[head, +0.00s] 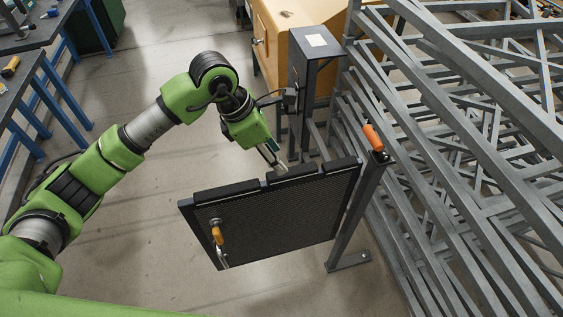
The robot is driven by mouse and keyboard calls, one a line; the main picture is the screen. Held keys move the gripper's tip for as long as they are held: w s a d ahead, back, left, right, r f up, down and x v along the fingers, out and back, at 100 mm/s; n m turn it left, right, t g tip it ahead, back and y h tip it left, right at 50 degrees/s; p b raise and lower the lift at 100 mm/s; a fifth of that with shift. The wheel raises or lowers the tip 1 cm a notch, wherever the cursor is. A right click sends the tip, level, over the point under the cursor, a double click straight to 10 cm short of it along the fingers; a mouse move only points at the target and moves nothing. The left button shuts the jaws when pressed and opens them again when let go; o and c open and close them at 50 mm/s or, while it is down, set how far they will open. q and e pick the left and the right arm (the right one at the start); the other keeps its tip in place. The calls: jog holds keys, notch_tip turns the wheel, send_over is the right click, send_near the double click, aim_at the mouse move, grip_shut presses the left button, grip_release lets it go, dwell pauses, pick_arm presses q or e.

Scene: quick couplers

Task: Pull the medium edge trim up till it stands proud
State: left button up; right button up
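A dark perforated panel (275,222) stands upright on a grey frame. Three black trim pieces lie along its top edge: a long one (228,190) at left, the medium edge trim (292,173) in the middle, and a short one (339,164) at right. The medium trim looks close to level with its neighbours; I cannot tell if it is raised. My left gripper (276,160) points down at the far side of the medium trim, its fingertips close to or touching its left part. The fingers are small and partly hidden, so their opening and any hold are unclear. My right gripper is out of view.
An orange-handled latch (218,234) is on the panel's left side. A post with an orange handle (373,137) stands at right. A grey post (313,62) and orange cabinet (290,30) are behind. Grey metal racks (470,150) fill the right.

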pick_arm(q)
jog(key=w+v, duration=0.1)
jog(key=v, duration=0.5)
jog(key=shift+s+r, duration=0.35)
jog(key=shift+s, duration=0.2)
jog(key=shift+a, duration=0.1)
